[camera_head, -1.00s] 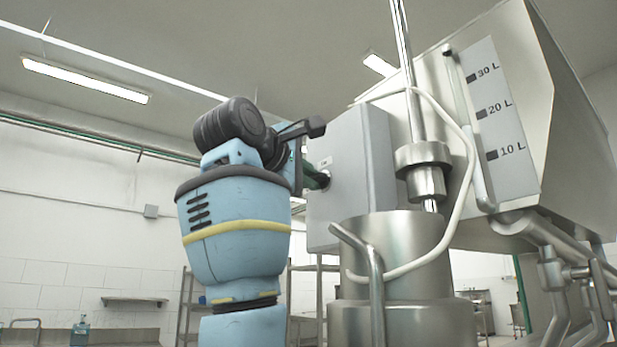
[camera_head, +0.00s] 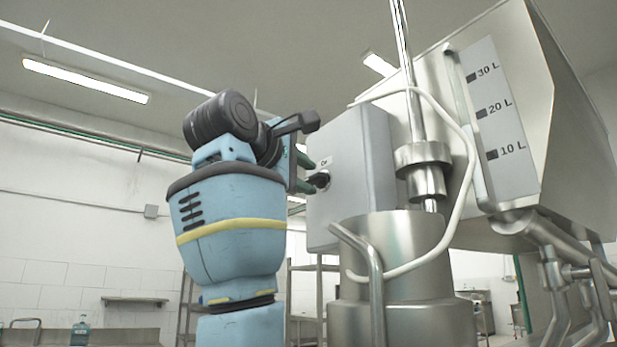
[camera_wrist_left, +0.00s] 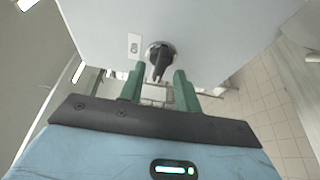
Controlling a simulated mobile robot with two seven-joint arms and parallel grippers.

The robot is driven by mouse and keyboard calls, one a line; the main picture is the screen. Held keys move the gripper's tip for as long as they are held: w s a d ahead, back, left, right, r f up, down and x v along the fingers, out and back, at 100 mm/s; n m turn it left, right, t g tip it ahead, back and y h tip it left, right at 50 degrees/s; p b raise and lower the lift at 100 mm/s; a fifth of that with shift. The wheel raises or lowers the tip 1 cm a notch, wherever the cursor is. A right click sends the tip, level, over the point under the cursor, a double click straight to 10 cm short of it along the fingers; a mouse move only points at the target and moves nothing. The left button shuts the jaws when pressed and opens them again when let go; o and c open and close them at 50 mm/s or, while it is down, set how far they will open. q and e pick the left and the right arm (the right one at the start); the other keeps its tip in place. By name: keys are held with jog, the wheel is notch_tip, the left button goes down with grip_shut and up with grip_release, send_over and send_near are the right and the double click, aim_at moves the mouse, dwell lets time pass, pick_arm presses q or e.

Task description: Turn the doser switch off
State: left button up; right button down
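The doser switch is a round black knob (camera_head: 320,180) on the side face of the grey control box (camera_head: 350,165). In the left wrist view the switch (camera_wrist_left: 160,54) has its dark handle pointing toward the gripper, with a small white label beside it. My left gripper (camera_head: 309,174) is just left of the switch in the head view. In the left wrist view the two green fingers of the gripper (camera_wrist_left: 158,78) are apart, one on each side of the handle's line, with nothing between the pads that I can see held. Whether a finger touches the knob is unclear. My right gripper is not in view.
A steel hopper with a litre scale (camera_head: 490,115) stands at the right. A steel cylinder (camera_head: 400,260) with a bent handle (camera_head: 375,265) stands below the box. A pale hose (camera_head: 455,215) loops in front. Open room lies to the left, with shelving (camera_head: 308,290) far behind.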

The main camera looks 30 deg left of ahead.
pick_arm(q)
jog(key=s, duration=0.6)
jog(key=shift+s, duration=0.2)
jog(key=shift+w, duration=0.1)
